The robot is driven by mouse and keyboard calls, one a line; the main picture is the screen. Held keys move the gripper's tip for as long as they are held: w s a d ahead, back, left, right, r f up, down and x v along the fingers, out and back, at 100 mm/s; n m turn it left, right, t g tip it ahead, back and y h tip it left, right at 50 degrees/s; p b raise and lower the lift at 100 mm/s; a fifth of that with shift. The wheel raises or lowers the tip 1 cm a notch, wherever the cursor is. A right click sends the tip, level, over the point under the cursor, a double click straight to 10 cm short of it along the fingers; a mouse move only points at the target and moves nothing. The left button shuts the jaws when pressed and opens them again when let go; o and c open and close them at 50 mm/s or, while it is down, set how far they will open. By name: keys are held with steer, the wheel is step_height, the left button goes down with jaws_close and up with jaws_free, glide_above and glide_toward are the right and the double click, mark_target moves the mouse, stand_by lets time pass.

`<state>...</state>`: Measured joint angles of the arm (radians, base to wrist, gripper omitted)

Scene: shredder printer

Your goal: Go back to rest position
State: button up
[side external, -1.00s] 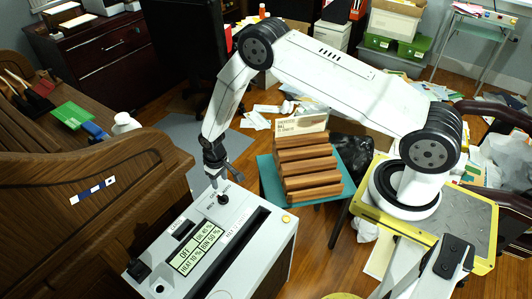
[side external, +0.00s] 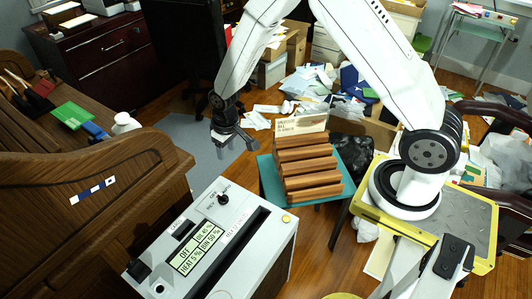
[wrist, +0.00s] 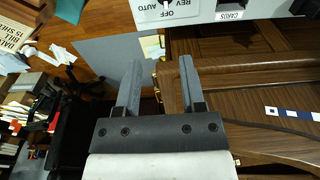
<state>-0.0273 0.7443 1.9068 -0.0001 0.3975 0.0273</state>
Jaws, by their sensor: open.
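My gripper (side external: 233,147) is open and empty in the side external view. It hangs in the air above and behind the shredder's far end, apart from it. In the wrist view my gripper (wrist: 157,85) shows two grey fingers spread apart with nothing between them. The white shredder (side external: 262,220) has a black knob (side external: 223,199), a long dark slot and a display that reads OFF. The shredder's edge (wrist: 205,14) also shows at the top of the wrist view.
A teal stand (side external: 267,181) holds stacked brown folders (side external: 308,167) right of the shredder. A wooden desk (side external: 95,180) stands at the left. A black monitor (side external: 185,45) is behind. Papers (side external: 318,80) litter the floor.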

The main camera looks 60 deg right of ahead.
steer(key=s+d+r+t, duration=0.1)
steer(key=s+r, duration=1.1)
steer(key=s, duration=0.3)
steer(key=shift+s+r+t, duration=0.25)
steer(key=shift+s+t, duration=0.05)
steer(key=shift+s, duration=0.1)
steer(key=shift+d, duration=0.1)
stand_by(0.7)
